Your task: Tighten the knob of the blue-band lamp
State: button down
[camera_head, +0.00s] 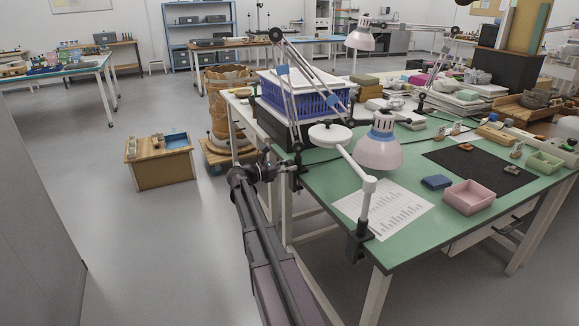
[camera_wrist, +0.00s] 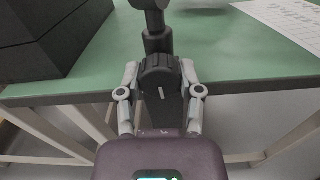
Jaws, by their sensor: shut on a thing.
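The blue-band lamp (camera_head: 378,150) has a pale shade with a blue band and a jointed arm with blue bands. The arm rises from a dark clamp at the left edge of the green table. In the wrist view the black ridged knob (camera_wrist: 160,72), with a white mark on its face, sits in front of the dark clamp and post (camera_wrist: 158,42). My gripper (camera_wrist: 160,84) has one grey finger on each side of the knob and is shut on it. In the head view my gripper (camera_head: 280,170) is at the clamp; the knob is too small to make out there.
The green table (camera_head: 415,245) carries a printed sheet (camera_head: 385,212), a pink tray (camera_head: 468,197) and a dark mat. A white lamp (camera_head: 330,134) is clamped at the front corner. A blue crate (camera_head: 305,95) stands behind the clamp. Open floor (camera_head: 150,260) lies left.

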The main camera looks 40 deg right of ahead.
jog(key=shift+m, duration=0.4)
jog(key=shift+d, duration=0.1)
jog(key=shift+c, duration=1.3)
grip_release()
jog(key=v, duration=1.2)
